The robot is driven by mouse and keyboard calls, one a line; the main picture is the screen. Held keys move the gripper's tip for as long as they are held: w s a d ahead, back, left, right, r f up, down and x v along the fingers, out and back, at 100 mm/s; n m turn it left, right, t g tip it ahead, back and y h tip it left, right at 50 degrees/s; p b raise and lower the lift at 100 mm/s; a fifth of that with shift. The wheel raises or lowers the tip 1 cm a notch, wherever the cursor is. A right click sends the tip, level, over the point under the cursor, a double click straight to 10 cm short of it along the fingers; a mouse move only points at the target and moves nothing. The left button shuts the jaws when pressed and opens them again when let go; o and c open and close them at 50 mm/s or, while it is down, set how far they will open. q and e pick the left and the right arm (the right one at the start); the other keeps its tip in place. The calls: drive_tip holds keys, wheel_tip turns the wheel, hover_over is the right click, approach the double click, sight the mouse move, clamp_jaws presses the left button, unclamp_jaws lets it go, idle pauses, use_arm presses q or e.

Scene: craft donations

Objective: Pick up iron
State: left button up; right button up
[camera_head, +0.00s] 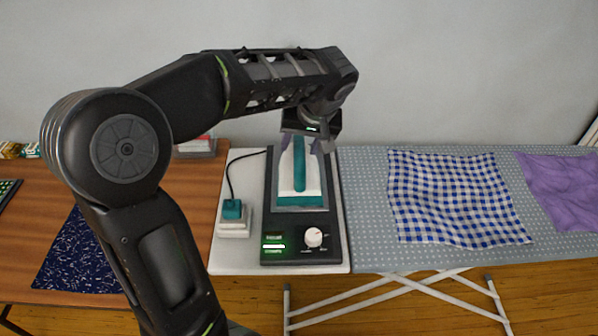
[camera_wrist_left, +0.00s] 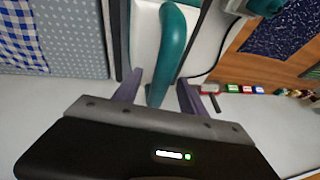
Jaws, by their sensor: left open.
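The iron (camera_head: 287,182), white with a teal handle and teal lower end, rests on a black station with a dial and green lights (camera_head: 276,244). My left gripper (camera_head: 300,150) is over the far end of the iron, pointing down. In the left wrist view its two purple-grey fingers (camera_wrist_left: 158,95) are apart, with the teal handle (camera_wrist_left: 176,40) between them. I cannot tell whether either finger touches the handle. My right gripper is not in view.
A teal plug (camera_head: 232,209) sits in a white socket block, its black cord running behind the station. A grey dotted ironing board (camera_head: 365,210) at right bears a blue checked cloth (camera_head: 455,197) and a purple cloth (camera_head: 565,185). A wooden table (camera_head: 190,185) is at left.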

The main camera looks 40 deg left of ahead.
use_arm(q)
drive_tip(key=shift+c, duration=0.4)
clamp_jaws()
idle(0.4)
drive_tip(key=shift+r, duration=0.1)
